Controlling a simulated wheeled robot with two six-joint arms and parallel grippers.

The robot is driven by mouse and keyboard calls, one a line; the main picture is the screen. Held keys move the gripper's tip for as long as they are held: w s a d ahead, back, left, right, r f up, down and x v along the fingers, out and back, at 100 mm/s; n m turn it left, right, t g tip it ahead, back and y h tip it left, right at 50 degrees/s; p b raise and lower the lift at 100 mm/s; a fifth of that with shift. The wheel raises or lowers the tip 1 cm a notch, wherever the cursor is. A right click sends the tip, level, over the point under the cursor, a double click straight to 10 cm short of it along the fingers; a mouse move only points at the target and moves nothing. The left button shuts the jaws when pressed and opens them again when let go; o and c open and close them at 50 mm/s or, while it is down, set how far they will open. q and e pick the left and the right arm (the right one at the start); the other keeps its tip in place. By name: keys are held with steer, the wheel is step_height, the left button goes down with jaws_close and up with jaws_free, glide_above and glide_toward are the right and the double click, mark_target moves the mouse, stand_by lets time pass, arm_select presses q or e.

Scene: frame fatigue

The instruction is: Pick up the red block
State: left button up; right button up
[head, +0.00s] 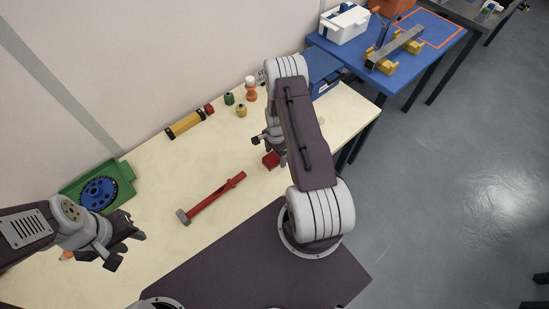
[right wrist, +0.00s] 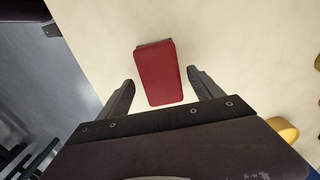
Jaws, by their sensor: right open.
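The red block (head: 271,160) lies on the pale table, just below my right gripper (head: 268,142) in the head view. In the right wrist view the red block (right wrist: 160,78) shows between the two dark fingers of my right gripper (right wrist: 161,80), with a visible gap on each side. The right gripper is open and empty; its exact height above the block is hard to tell. My left gripper (head: 126,246) is open and empty at the left, over the near left part of the table.
A red-handled hammer (head: 212,197) lies mid-table. A green tray (head: 124,177) with a blue disc (head: 98,193) is at left. A yellow-black bar (head: 186,124), small bottles and an orange-white figure (head: 251,90) stand along the wall. A blue table (head: 400,72) is beyond.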

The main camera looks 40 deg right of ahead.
steer(key=shift+w+f, duration=0.2)
steer(key=shift+f, duration=0.2)
steer(key=shift+s+r, duration=0.1)
steer(key=c, duration=1.6)
